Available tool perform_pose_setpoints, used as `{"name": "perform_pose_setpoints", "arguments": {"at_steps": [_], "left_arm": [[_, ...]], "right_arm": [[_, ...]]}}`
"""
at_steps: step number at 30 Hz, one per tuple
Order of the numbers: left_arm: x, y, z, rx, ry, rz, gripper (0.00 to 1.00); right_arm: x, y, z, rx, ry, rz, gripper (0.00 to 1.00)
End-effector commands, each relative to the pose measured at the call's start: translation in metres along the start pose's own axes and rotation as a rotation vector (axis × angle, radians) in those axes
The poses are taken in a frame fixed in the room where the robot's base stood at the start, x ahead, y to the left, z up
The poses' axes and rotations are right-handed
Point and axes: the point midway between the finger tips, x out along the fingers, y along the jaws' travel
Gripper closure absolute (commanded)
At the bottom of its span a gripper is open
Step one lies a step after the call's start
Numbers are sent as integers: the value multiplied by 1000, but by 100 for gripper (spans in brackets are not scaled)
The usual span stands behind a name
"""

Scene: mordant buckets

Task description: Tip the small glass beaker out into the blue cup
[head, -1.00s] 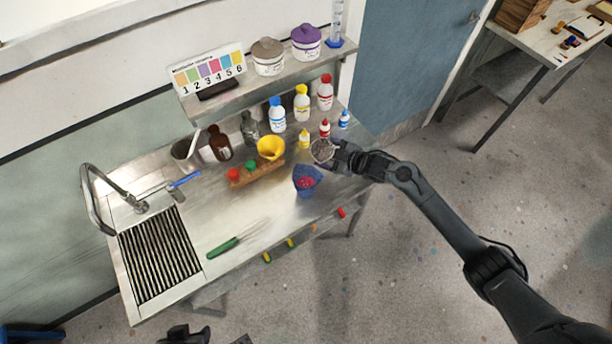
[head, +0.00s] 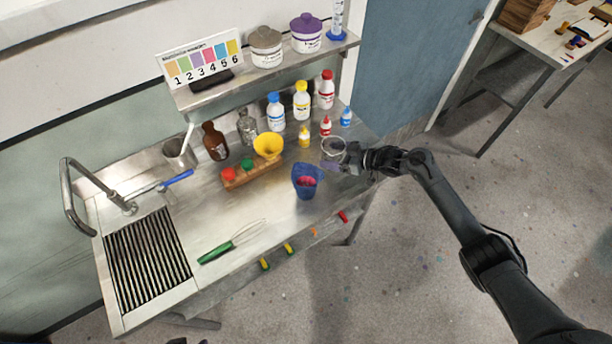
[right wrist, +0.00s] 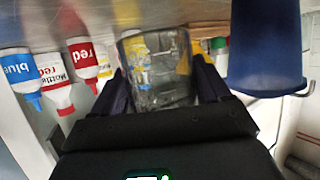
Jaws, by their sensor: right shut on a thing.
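My right gripper (head: 350,160) is shut on the small glass beaker (head: 332,146) above the right end of the steel bench. In the right wrist view the clear beaker (right wrist: 158,72) sits between the two fingers. I cannot tell what it contains. The blue cup (head: 306,186) stands on the bench, left of and nearer than the beaker, with something reddish-pink inside. The cup also shows at the upper right of the right wrist view (right wrist: 264,50), apart from the beaker. My left gripper is not clearly in view.
A yellow funnel-like cup (head: 268,146) and a wooden rack (head: 246,178) stand left of the blue cup. Small dropper bottles, including a red one (head: 326,127), stand behind the beaker. A green-handled whisk (head: 218,251) lies at the front. A shelf (head: 250,82) overhangs the back.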

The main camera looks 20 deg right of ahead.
Motion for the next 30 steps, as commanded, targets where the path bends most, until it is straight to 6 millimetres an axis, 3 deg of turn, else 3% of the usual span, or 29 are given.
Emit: {"name": "perform_pose_setpoints", "arguments": {"at_steps": [13,24,30], "left_arm": [[-5,3,-2,-12,3,9,57],[-45,1,-15,-11,3,9,57],[-54,-1,-18,-5,3,4,57]], "right_arm": [[-2,0,-5,-2,1,0,57],[-20,0,-47,-2,0,0,57],[-24,0,-57,-1,-1,0,57]]}}
